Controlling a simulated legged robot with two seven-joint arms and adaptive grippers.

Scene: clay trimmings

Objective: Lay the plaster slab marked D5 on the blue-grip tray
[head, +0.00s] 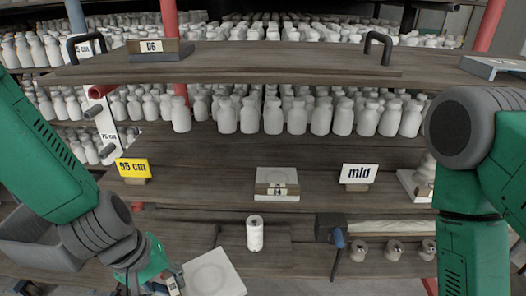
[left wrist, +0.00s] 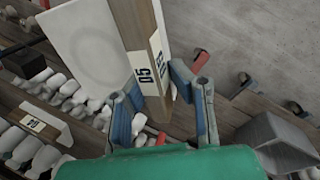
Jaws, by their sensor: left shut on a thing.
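The plaster slab marked D5 (left wrist: 92,45) is a white square plate with a brown edge strip bearing a D5 label. My left gripper (left wrist: 158,92) is shut on that edge, one finger on each side, in the left wrist view. In the head view the slab (head: 214,274) is at the bottom, cut off by the frame, with my left gripper (head: 168,280) at its left side. My right gripper is out of view; only its arm shows at right.
Slab D6 (head: 160,49) lies on the upper board. Another labelled slab (head: 277,181) lies on the middle shelf between a yellow 95 cm sign (head: 133,167) and a mid sign (head: 359,174). A white roll (head: 254,233) stands lower. Rows of white bottles fill the back.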

